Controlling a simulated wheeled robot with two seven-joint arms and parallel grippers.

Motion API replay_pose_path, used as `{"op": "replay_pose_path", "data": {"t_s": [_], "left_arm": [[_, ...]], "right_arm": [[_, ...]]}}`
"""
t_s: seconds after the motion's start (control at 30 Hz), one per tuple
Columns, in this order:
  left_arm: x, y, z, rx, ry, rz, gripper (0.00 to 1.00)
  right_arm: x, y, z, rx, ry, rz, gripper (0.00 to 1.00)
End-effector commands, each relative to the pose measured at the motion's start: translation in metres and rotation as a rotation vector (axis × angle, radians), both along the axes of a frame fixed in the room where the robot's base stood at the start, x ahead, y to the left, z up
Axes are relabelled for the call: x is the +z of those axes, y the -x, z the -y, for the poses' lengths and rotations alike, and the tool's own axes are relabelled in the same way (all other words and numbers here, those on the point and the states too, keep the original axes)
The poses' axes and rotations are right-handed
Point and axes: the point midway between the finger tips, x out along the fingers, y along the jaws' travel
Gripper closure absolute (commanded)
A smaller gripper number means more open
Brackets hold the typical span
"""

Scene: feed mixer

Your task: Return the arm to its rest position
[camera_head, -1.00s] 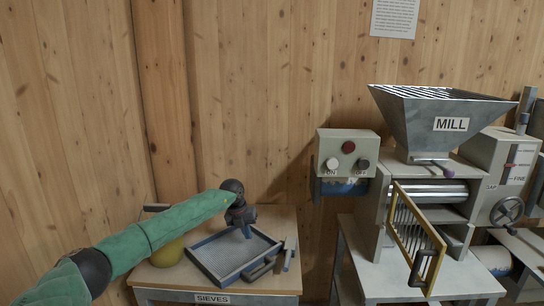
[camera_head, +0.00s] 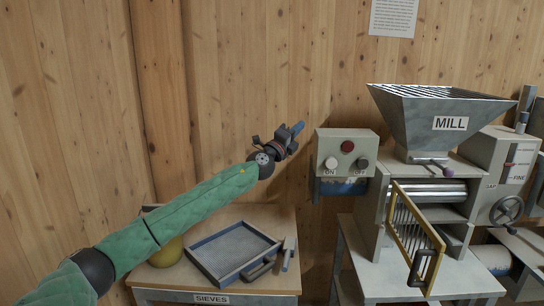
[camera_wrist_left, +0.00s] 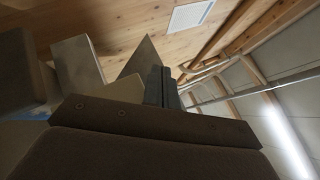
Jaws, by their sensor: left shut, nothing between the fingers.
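My left arm in its green sleeve comes in from the left in the head view. My left gripper (camera_head: 297,130) is raised above the sieves table, in front of the wooden wall and just left of the control box. Its blue fingers are shut and empty, pointing up and to the right. In the left wrist view the shut fingers (camera_wrist_left: 162,88) show in the middle, with the roof beams and wall behind them. My right gripper is not in view.
The sieves table (camera_head: 270,283) holds a blue-framed sieve (camera_head: 233,250) and a yellow round object (camera_head: 166,253). The control box (camera_head: 347,155) stands close right of the gripper. The mill (camera_head: 440,115), with a yellow-framed grille (camera_head: 415,240), is farther right.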

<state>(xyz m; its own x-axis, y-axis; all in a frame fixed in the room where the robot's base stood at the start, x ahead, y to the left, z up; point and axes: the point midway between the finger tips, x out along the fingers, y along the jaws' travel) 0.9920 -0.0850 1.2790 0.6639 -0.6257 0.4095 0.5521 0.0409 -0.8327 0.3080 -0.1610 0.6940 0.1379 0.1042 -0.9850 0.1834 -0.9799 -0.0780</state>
Motion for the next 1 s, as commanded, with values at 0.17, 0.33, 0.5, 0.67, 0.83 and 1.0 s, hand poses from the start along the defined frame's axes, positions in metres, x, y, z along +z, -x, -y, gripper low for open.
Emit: {"op": "replay_pose_path", "data": {"t_s": [0.17, 0.33, 0.5, 0.67, 0.83, 1.0], "left_arm": [[0.047, 0.028, -0.026, 0.116, 0.325, -0.054, 1.00], [0.046, 0.054, -0.062, 0.246, 0.605, -0.205, 1.00], [0.003, 0.087, -0.099, 0.386, 0.838, -0.447, 1.00], [-0.055, 0.122, -0.124, 0.498, 0.972, -0.688, 1.00], [-0.117, 0.164, -0.143, 0.584, 1.057, -0.921, 1.00], [-0.173, 0.208, -0.157, 0.645, 1.110, -1.125, 1.00]], "right_arm": [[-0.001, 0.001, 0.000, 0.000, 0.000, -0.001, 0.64], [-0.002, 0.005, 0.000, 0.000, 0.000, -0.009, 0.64], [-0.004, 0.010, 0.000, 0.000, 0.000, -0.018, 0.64], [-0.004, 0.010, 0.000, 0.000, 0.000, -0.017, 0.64], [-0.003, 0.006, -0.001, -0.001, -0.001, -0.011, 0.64], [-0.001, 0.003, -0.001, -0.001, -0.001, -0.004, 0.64]]}}
